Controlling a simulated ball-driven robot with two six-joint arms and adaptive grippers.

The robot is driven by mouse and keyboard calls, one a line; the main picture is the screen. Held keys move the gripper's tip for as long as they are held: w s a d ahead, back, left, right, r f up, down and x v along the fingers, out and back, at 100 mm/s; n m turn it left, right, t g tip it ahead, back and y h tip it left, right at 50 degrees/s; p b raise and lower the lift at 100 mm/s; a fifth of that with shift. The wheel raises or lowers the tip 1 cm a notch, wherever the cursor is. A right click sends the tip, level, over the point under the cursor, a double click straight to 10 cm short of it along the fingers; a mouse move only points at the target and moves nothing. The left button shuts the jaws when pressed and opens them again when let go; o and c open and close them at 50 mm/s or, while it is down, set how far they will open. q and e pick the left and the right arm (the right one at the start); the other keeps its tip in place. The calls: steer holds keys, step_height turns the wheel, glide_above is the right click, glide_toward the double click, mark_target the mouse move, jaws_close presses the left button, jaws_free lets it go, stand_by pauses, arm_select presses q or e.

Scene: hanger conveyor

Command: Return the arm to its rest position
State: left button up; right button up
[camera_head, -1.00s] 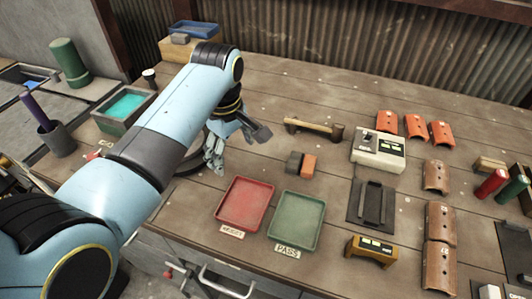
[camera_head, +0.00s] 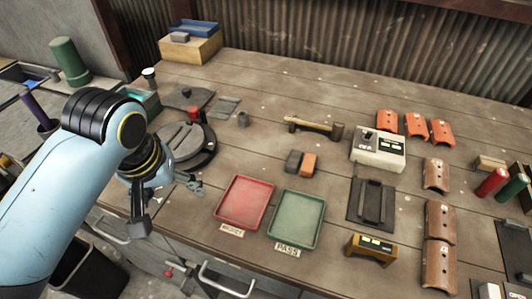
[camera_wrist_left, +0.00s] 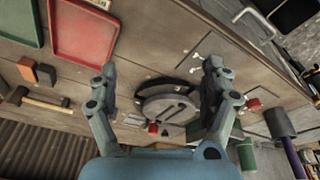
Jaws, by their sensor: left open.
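My left arm comes in from the left in the head view, and its gripper (camera_head: 168,202) hangs over the table's front edge, left of the red tray. In the left wrist view the two fingers of the left gripper (camera_wrist_left: 160,85) stand wide apart with nothing between them. A round dark plate fixture (camera_head: 186,143) lies on the table just behind the gripper; it also shows beyond the fingers in the left wrist view (camera_wrist_left: 168,106). My right gripper is not in view.
A red tray (camera_head: 244,203) and a green PASS tray (camera_head: 297,219) lie right of the gripper. A mallet (camera_head: 313,125), a control box (camera_head: 378,150) and several orange curved pieces stand farther right. A teal-lined bin (camera_head: 143,101) stands behind the arm.

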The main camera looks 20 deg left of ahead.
arm_select(q)
steer(key=shift+s, duration=0.1)
stand_by(0.3)
steer(key=s+r+m+t, duration=0.1)
steer(key=s+r+m, duration=0.55)
steer(key=s, duration=0.35)
step_height(320, 180, down, 38)
steer(key=s+a+g+b, duration=0.1)
steer(key=s+a+b, duration=0.15)
steer(key=b, duration=0.95)
steer(key=s+f+b, duration=0.4)
steer(key=s+f, duration=0.4)
steer(key=f, duration=0.4)
steer(key=s+a+f+n+g+b, duration=0.1)
steer(key=s+f+b, duration=0.4)
steer(key=s+f, duration=0.4)
step_height(320, 180, down, 4)
steer(key=shift+s+a+f+g, duration=0.15)
steer(key=shift+s+a+g, duration=0.05)
steer(key=shift+s+g, duration=0.1)
